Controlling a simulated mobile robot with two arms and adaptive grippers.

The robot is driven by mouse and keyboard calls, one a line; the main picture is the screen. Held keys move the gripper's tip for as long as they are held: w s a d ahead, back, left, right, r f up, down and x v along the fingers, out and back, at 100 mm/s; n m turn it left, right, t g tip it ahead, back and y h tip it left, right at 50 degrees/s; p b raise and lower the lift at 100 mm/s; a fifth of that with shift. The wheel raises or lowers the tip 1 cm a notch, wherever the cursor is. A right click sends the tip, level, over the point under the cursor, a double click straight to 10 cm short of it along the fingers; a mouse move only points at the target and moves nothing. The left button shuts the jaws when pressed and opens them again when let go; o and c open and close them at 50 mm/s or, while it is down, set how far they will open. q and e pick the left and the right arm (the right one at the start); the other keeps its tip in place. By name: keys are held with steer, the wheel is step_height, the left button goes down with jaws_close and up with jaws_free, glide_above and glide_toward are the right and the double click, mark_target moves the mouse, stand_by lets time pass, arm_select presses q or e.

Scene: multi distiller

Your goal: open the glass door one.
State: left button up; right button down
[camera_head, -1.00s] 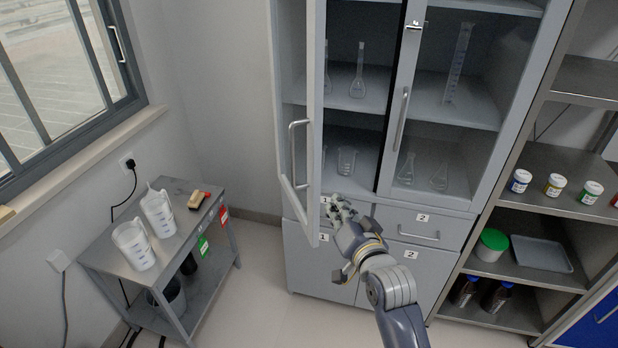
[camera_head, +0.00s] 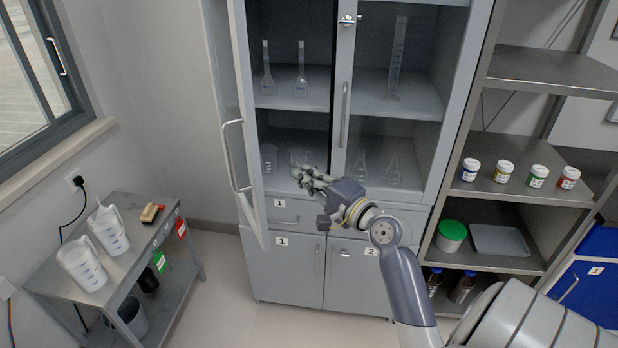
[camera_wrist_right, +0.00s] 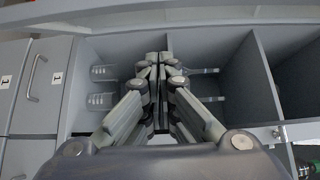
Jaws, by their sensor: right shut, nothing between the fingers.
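The left glass door (camera_head: 240,130) of the grey cabinet stands swung out to the left, with its long handle (camera_head: 229,155) on it. The left half of the cabinet is open, showing flasks and beakers on its shelves. The right glass door (camera_head: 392,110) is closed, with its vertical handle (camera_head: 344,114). My right gripper (camera_head: 302,172) is shut and empty in front of the open left half, to the right of the open door and apart from its handle. In the right wrist view the shut fingers (camera_wrist_right: 155,65) point into the open compartment. My left gripper is out of view.
Drawers and lower cupboard doors (camera_head: 285,270) labelled 1 and 2 lie below. A metal cart (camera_head: 150,262) with white pitchers (camera_head: 83,263) stands at left. An open shelf (camera_head: 535,196) with small jars stands at right. The floor before the cabinet is clear.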

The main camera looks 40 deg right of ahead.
steer(key=w+a+p, duration=0.3)
steer(key=w+a, duration=0.1)
steer(key=w, duration=0.2)
steer(key=shift+w, duration=0.15)
steer(key=shift+d+f, duration=0.1)
